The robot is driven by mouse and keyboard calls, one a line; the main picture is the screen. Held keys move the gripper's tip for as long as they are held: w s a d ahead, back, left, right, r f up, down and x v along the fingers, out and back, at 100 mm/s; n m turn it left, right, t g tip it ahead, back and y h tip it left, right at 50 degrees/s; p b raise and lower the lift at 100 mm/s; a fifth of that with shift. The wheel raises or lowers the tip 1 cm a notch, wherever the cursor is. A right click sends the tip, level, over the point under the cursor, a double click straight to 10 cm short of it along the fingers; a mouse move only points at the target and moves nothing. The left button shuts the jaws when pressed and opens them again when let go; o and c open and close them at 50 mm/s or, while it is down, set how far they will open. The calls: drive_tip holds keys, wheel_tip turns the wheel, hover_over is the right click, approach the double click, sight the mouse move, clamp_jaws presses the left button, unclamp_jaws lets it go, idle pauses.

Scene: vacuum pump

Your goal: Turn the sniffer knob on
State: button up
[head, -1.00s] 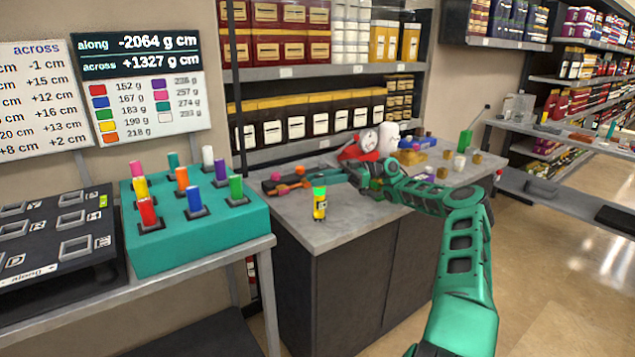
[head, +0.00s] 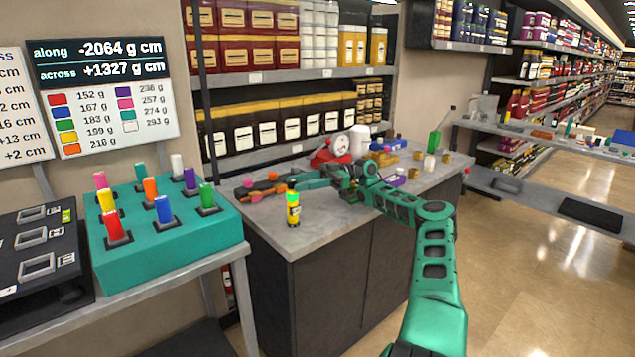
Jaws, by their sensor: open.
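A small upright yellow-and-black device with a green band near its top (head: 293,210) stands on the grey counter's front left part. It may be the sniffer; I cannot make out a knob on it. A red machine with a round white dial (head: 338,148), likely the pump, stands at the back of the counter, partly behind my arm. My gripper (head: 298,181) is at the end of the teal arm and points left, low over the counter. Its jaws are open and close to the device's top in the picture. Whether they touch it cannot be told.
Pink (head: 248,183) and orange (head: 272,176) balls lie by a dark object left of my gripper. Small blocks and a green bottle (head: 434,142) stand at the counter's right. A teal peg block (head: 165,250) is on the left table.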

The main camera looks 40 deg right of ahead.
drive_tip(key=s+d, duration=0.1)
drive_tip(key=d, duration=0.7)
drive_tip(key=shift+s, duration=0.15)
drive_tip(key=shift+a, duration=0.1)
drive_tip(key=shift+f, duration=0.1)
